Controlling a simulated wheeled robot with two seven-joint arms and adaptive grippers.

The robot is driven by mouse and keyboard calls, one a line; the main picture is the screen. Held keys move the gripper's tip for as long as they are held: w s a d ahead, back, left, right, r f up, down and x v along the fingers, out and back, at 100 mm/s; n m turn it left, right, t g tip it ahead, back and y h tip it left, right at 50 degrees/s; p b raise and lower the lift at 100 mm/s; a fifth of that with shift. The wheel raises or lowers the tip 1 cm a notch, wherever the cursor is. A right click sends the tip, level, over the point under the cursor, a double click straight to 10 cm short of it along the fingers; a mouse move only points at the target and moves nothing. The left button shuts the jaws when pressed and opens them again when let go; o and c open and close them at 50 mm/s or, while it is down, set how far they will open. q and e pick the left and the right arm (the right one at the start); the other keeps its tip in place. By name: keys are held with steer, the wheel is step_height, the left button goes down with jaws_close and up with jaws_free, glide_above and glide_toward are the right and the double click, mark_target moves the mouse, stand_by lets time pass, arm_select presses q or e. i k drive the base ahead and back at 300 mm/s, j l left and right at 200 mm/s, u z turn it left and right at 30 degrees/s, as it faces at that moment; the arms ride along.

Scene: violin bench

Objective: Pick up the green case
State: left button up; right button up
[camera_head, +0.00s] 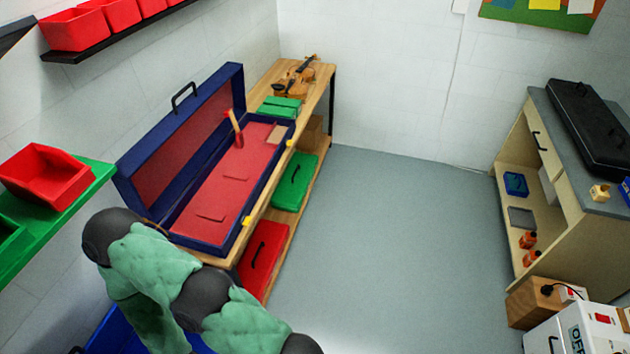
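A green case (295,182) with a dark handle stands on the lower shelf of the wooden bench (322,82) along the left wall. Its front faces the open floor and looks unobstructed. My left arm, with green padding and dark joints, crosses the lower left of the view and leaves at the bottom edge. It is nearer to me than the green case and apart from it. Neither my left nor my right gripper shows.
A red case (263,258) shares the shelf nearer to me. An open blue case (180,125) lies above, with small green boxes (280,107) and a violin (297,77) beyond it. A cabinet (560,190) stands at right. The grey floor (400,240) between is clear.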

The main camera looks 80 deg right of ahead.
mark_target(289, 196)
steer(key=z, duration=2.65)
steer(key=i+l+u, duration=0.1)
steer(key=u, duration=0.85)
steer(key=i+l+u, duration=0.3)
steer(key=l, duration=0.15)
steer(key=l+u, duration=0.25)
steer(key=l, duration=0.25)
steer(key=i+l+u, duration=0.1)
steer(key=l+u, duration=0.2)
steer(key=l, duration=0.2)
steer(key=l+u, duration=0.3)
steer(key=l, duration=0.25)
steer(key=i+l, duration=0.1)
steer(key=l, duration=0.5)
steer(key=i+l, duration=0.1)
steer(key=l, duration=1.1)
steer(key=i+l+u, duration=0.1)
steer(key=l, duration=0.55)
steer(key=i, duration=0.25)
